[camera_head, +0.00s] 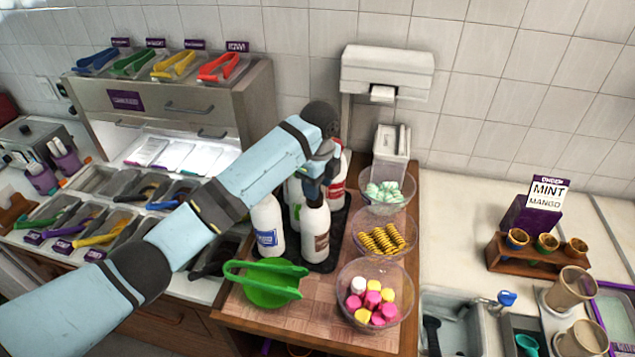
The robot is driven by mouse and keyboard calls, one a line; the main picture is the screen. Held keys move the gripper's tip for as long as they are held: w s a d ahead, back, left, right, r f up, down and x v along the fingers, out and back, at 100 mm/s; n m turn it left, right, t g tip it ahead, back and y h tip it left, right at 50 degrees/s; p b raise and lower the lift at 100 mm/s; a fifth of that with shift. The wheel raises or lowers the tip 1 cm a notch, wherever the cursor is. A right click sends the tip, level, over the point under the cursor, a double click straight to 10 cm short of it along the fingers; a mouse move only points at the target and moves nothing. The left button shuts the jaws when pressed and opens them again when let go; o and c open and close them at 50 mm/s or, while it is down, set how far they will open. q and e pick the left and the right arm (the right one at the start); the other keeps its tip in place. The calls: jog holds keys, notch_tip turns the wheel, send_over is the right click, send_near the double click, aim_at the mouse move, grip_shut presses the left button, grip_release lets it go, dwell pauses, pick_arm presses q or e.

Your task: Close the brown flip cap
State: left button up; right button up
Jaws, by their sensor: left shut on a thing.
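A white squeeze bottle with a brown label (315,232) stands upright on a dark tray (338,245). My left gripper (314,192) comes down over its top from above and is shut on the cap there. The fingers hide the cap, so its colour and whether it is flipped open or closed cannot be told. My right gripper is not in view.
A white bottle with a blue label (267,228) stands close on the left, and a red-labelled bottle (338,178) stands behind. Bowls of pink and yellow sweets (374,301) and golden spiral pieces (382,240) stand right.

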pick_arm(q)
jog(key=t+y, duration=0.1)
jog(key=d+f+y, duration=0.1)
jog(key=shift+s+t+y, duration=0.3)
jog(key=shift+t+y, duration=0.1)
jog(key=shift+s+d+f+t+y, duration=0.1)
jog(key=shift+f+t+y, duration=0.2)
jog(key=shift+y, duration=0.15)
jog(key=shift+d+f+t+y, duration=0.15)
jog(key=shift+t+y, duration=0.15)
jog(key=shift+y, duration=0.15)
jog(key=o, duration=0.9)
jog(key=v, duration=1.4)
jog(key=shift+a, duration=0.1)
jog(key=shift+s+f, duration=0.1)
jog(key=shift+f, duration=0.05)
